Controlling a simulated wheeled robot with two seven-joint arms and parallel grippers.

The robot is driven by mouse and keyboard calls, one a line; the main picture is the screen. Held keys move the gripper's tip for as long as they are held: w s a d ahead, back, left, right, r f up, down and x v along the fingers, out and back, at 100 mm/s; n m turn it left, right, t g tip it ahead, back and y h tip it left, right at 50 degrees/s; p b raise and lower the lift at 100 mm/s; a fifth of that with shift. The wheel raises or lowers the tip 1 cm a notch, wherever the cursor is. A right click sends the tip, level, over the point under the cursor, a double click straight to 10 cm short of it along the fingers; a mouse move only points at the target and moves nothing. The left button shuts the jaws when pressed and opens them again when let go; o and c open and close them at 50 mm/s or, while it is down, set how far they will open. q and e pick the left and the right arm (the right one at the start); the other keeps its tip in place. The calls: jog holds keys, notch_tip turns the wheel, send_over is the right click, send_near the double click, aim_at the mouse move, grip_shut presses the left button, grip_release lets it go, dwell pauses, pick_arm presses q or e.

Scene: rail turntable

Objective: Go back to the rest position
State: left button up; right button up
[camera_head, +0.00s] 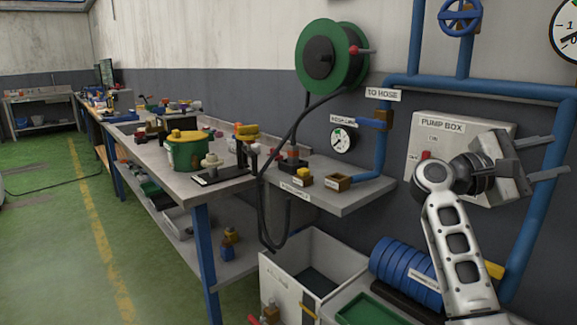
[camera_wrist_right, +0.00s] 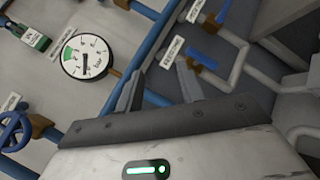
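My right gripper (camera_head: 545,157) is raised at the right in the head view, in front of the wall by the pump box (camera_head: 428,150). Its two fingers point to the right and stand apart, with nothing between them. In the right wrist view the open gripper (camera_wrist_right: 157,88) faces blue and grey pipes on the wall, with a round white gauge (camera_wrist_right: 86,56) to its left. My arm hides part of the pump box. My left gripper is not in view.
A blue pipe (camera_head: 557,185) runs down behind the right gripper. Below are a grey shelf (camera_head: 345,205), a white bin (camera_head: 283,283), a blue coil (camera_head: 405,268) and a green tray (camera_head: 372,309). A long workbench (camera_head: 205,187) extends left. The green floor (camera_head: 60,240) at left is largely clear.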

jog(key=s+d+f+n+h, duration=0.35)
jog(key=d+f, duration=0.35)
jog(key=f, duration=0.3)
jog(key=w+a+r+m+t+y, duration=0.2)
jog(key=w+a+m+t+y, duration=0.6)
jog(key=m+t, duration=0.6)
jog(key=w+a+r+m+t+y, duration=0.3)
jog(key=w+a+m+t+y, duration=0.4)
jog(key=m+t+y, duration=0.55)
jog(key=w+f+n+g+y, duration=0.1)
jog(key=w+f+n+g, duration=0.25)
jog(key=f+n, duration=0.5)
jog(key=w+f+n+g+y, duration=0.1)
jog(key=w+f+n+g, duration=0.1)
jog(key=f+n+g, duration=0.5)
jog(key=s+a+f+n+y, duration=0.2)
jog(key=s+a+f, duration=0.4)
jog(key=s+f, duration=0.25)
jog(key=s+a+f+n+y, duration=0.1)
jog(key=s+a+f+n, duration=0.1)
jog(key=s+a+f, duration=0.55)
jog(key=s+a+f+g+y, duration=0.1)
jog(key=s+a+f, duration=0.2)
jog(key=s, duration=0.8)
jog(key=s+a+f+g+y, duration=0.1)
jog(key=s+a+f, duration=0.3)
jog(key=s, duration=0.6)
jog(key=shift+s+a+f+m+g, duration=0.15)
jog(key=shift+s+f+m+g, duration=0.3)
jog(key=shift+g, duration=0.35)
